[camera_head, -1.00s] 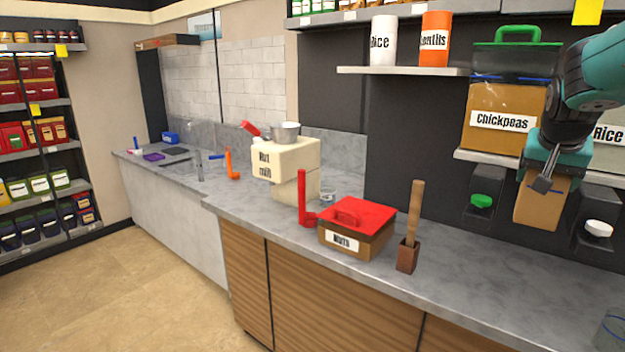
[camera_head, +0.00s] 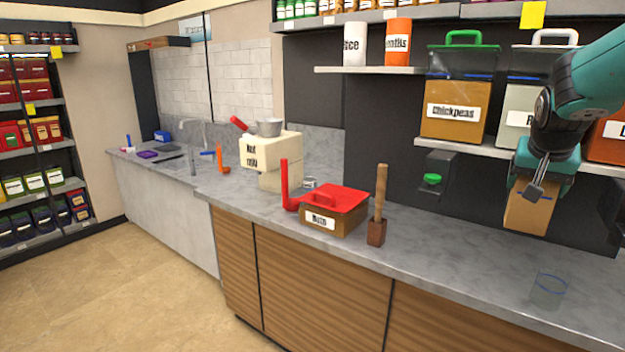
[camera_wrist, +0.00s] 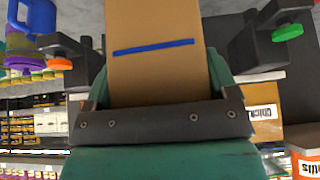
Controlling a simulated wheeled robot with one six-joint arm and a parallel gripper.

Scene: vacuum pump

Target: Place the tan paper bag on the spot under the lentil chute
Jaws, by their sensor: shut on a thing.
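The tan paper bag (camera_head: 528,212) hangs upright in my gripper (camera_head: 537,186), above the counter's right part and in front of the dispenser shelf. My gripper is shut on its top. In the wrist view the bag (camera_wrist: 165,40) fills the upper middle and shows a blue stripe. An orange bin (camera_head: 607,138), its label mostly cut off, stands at the head view's right edge, partly behind my arm. A dark chute with an orange knob (camera_wrist: 60,64) shows left of the bag in the wrist view. The spot under the lentil chute is not visible.
The chickpeas bin (camera_head: 458,95) and a white bin (camera_head: 515,118) stand on the shelf. A green-knobbed chute (camera_head: 432,179) is left of the bag. A clear glass (camera_head: 548,290) stands on the counter (camera_head: 450,258). A red-lidded nuts box (camera_head: 335,212) and wooden tool (camera_head: 378,225) stand farther left.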

